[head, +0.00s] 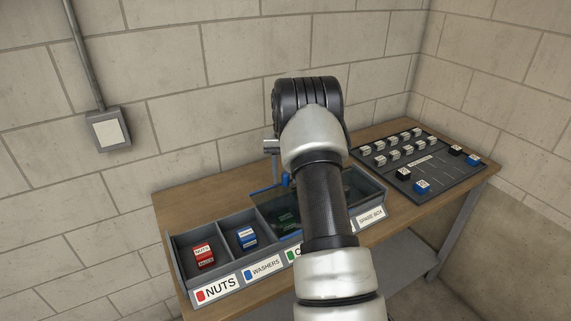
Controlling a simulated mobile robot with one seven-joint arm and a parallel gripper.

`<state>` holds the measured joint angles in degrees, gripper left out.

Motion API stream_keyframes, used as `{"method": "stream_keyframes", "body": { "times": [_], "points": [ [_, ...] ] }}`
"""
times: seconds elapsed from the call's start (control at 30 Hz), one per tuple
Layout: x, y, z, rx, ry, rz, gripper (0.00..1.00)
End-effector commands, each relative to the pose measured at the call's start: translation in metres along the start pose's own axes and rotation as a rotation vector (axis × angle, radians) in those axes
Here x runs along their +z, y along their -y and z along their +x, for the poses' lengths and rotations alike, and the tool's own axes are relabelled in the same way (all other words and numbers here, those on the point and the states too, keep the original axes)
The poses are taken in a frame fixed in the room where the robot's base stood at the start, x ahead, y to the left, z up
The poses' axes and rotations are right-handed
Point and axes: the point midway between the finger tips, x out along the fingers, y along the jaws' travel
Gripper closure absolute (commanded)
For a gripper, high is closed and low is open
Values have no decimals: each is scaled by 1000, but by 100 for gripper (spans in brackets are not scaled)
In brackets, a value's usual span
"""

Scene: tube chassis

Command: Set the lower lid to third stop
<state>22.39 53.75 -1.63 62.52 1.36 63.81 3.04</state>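A long grey divided bin (182,268) stands on the wooden bench, with compartments labelled NUTS, WASHERS and, at the right end, SPARE BOX; another label is mostly covered by my arm. A dark green surface (287,217) shows in the middle compartment, left of my arm.
A red box (204,255) sits in the nuts compartment and a blue box (246,237) in the washers one. A dark board (440,170) with several small white, black and blue blocks lies at the bench's right end. A block wall stands close behind the bench (190,205).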

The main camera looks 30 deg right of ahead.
Motion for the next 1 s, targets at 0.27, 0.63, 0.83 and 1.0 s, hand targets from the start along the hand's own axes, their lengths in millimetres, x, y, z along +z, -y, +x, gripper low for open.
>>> {"method": "stream_keyframes", "body": {
  "times": [0.27, 0.63, 0.83, 1.0],
  "points": [
    [-2, 0, -50, 0, -7, 0, 61],
    [-1, 0, -138, 0, -5, 0, 61],
    [-1, 0, -165, 0, -3, 0, 61],
    [0, 0, -172, 0, -1, 0, 61]
  ]
}}
